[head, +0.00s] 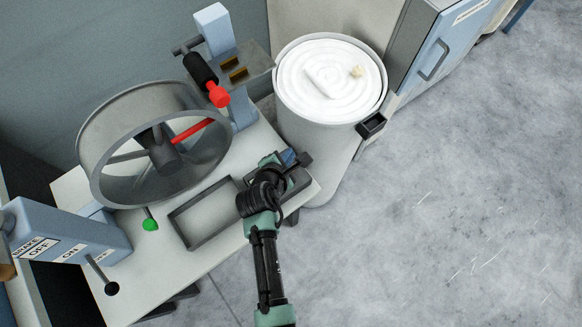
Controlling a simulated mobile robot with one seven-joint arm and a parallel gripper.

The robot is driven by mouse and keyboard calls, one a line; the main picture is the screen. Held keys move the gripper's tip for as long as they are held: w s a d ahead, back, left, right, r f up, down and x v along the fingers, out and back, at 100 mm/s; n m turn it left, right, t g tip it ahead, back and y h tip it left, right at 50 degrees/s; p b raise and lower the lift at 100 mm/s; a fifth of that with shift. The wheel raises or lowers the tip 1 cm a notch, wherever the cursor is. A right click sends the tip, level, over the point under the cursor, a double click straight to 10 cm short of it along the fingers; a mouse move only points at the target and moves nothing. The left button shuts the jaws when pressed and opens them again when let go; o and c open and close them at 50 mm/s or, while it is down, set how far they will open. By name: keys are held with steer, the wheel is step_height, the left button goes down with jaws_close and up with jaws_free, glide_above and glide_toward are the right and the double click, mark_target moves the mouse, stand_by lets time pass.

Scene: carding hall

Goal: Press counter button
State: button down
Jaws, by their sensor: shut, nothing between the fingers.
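A small dark device with a blue face (289,157), which looks like the counter, sits at the right end of the white table. My gripper (278,172) is over this device, and my wrist and forearm cover much of it. The gripper looks shut, with nothing seen in it. The button itself is hidden or too small to make out. I cannot tell whether the fingertips touch the device.
An empty grey rectangular frame (202,212) lies on the white table (239,160), left of my arm. A large grey wheel (95,148), a red-tipped lever (219,95) and a blue ON/OFF box (62,225) stand nearby. A white can (318,140) stands behind. Floor at right is clear.

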step_height(320, 180, down, 4)
steer(key=b, duration=0.3)
steer(key=shift+f, duration=0.2)
steer(key=shift+f+b, duration=0.65)
steer(key=shift+f, duration=0.15)
steer(key=shift+f, duration=0.15)
stand_by(0.9)
steer(key=shift+f, duration=0.25)
steer(key=shift+f+b, duration=0.4)
steer(key=shift+f, duration=0.05)
stand_by(0.7)
steer(key=shift+r, duration=0.15)
steer(key=shift+r+p, duration=0.75)
steer(key=shift+p, duration=0.25)
